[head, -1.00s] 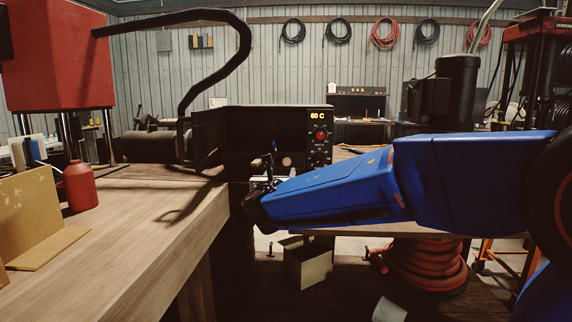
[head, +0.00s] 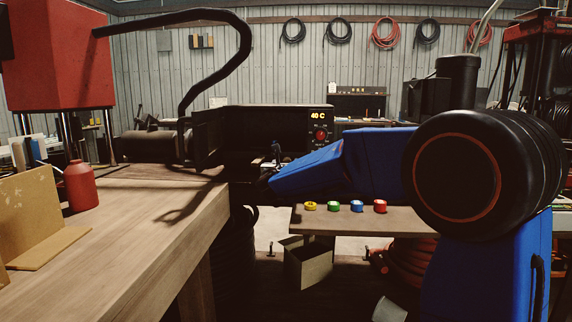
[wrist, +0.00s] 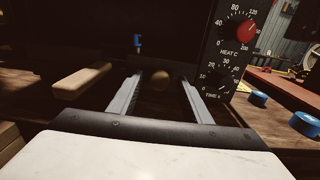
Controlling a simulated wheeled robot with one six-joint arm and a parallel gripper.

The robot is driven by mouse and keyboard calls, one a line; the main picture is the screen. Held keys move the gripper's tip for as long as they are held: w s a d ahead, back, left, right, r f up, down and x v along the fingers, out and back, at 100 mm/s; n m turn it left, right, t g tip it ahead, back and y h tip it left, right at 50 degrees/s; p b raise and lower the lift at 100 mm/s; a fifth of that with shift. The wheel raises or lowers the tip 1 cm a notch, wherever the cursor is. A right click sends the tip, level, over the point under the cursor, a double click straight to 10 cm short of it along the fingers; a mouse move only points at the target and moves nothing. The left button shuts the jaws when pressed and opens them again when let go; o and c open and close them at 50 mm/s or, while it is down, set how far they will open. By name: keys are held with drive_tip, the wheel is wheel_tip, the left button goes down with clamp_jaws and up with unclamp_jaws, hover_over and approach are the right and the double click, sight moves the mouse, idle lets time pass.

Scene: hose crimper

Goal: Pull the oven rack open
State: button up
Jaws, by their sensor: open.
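The oven (head: 262,122) is a black box on the bench, with a control panel (head: 320,128) at its right side reading 40 C. Its front looks open and its inside is dark. The panel's dials show at the right in the wrist view (wrist: 233,45). My gripper (wrist: 160,76) is open, its two grey fingers apart and pointing into the dark opening. A round tan thing (wrist: 160,78) shows between the fingertips; I cannot tell if it belongs to the rack. The rack itself cannot be made out. In the head view my blue arm hides most of the gripper.
A black door-like panel (head: 206,138) stands at the oven's left. A red bottle (head: 80,187) stands on the left bench (head: 150,215). Coloured rings (head: 357,206) lie on a board to the right. A pale bar (wrist: 81,80) lies left of my fingers.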

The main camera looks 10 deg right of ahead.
drive_tip(key=shift+c, duration=0.2)
clamp_jaws()
drive_tip(key=v, duration=2)
drive_tip(key=shift+s, duration=0.35)
drive_tip(key=shift+a+r, duration=0.1)
drive_tip(key=shift+o, duration=0.2)
unclamp_jaws()
drive_tip(key=v, duration=1.7)
drive_tip(key=shift+s, duration=0.15)
